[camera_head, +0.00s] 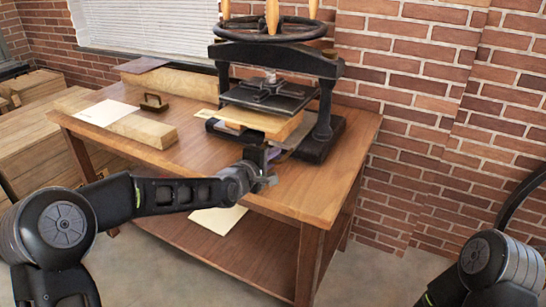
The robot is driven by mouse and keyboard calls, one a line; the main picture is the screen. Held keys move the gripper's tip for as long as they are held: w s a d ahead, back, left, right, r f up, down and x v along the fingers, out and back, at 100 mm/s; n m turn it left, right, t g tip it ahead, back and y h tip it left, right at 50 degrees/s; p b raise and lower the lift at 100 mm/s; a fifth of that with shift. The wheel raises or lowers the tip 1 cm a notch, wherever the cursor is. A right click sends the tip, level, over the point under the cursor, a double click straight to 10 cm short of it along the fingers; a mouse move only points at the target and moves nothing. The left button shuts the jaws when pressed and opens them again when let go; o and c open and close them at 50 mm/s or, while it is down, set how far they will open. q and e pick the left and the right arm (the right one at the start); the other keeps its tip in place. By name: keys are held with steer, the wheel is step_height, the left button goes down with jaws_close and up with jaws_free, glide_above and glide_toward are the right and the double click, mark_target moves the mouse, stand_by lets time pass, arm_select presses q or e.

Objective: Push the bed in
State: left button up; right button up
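The black hand press (325,110) stands on the wooden table (315,190) against the brick wall. Its flat black platen (268,97) hangs under the top frame. Below the platen, the bed (213,128) shows as a dark edge and sticks out toward me. A light wooden board (275,126) with a paper sheet lies on it. My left gripper (262,172) is just in front of and below the bed's front edge. Its fingers are small and dark, so I cannot tell whether they are open or touch the bed. My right gripper is out of view.
A pale board (148,130) with a handled piece (153,102) and a paper (107,112) lies on the table's left. Wooden crates (35,140) stand further left. A sheet (217,218) lies on the lower shelf. The table's front right top is clear.

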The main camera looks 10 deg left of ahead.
arm_select(q)
steer(key=o, duration=0.5)
steer(key=shift+c, duration=0.2)
steer(key=v, duration=0.7)
steer(key=shift+s, duration=0.1)
steer(key=shift+s+a, duration=0.1)
steer(key=shift+s, duration=0.2)
steer(key=shift+r, duration=0.1)
